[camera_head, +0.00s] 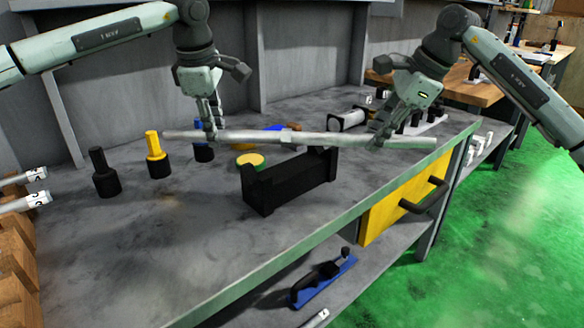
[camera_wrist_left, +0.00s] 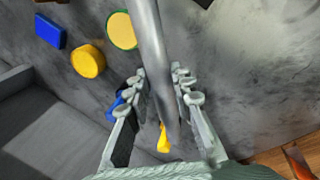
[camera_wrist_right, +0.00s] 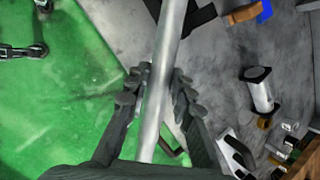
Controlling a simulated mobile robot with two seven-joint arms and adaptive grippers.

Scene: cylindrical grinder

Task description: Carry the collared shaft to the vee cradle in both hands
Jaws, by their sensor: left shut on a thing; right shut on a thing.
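The collared shaft (camera_head: 255,137) is a long grey metal bar, held roughly level above the bench, with its collar (camera_head: 287,137) near the middle. My left gripper (camera_head: 211,131) is shut on the shaft left of the collar. The left wrist view shows the shaft (camera_wrist_left: 152,45) between the fingers (camera_wrist_left: 163,100). My right gripper (camera_head: 380,138) is shut on the shaft near its right end. The right wrist view shows the shaft (camera_wrist_right: 168,45) between the fingers (camera_wrist_right: 155,95). The black vee cradle (camera_head: 290,184) stands on the bench below and in front of the shaft, apart from it.
Black, yellow and blue-topped holders (camera_head: 106,175) stand at the left on the grey bench (camera_head: 160,235). A yellow-green round piece (camera_head: 250,160) lies behind the cradle. A white-and-black cylinder (camera_head: 347,121) lies further back. A yellow drawer (camera_head: 400,205) is at the front.

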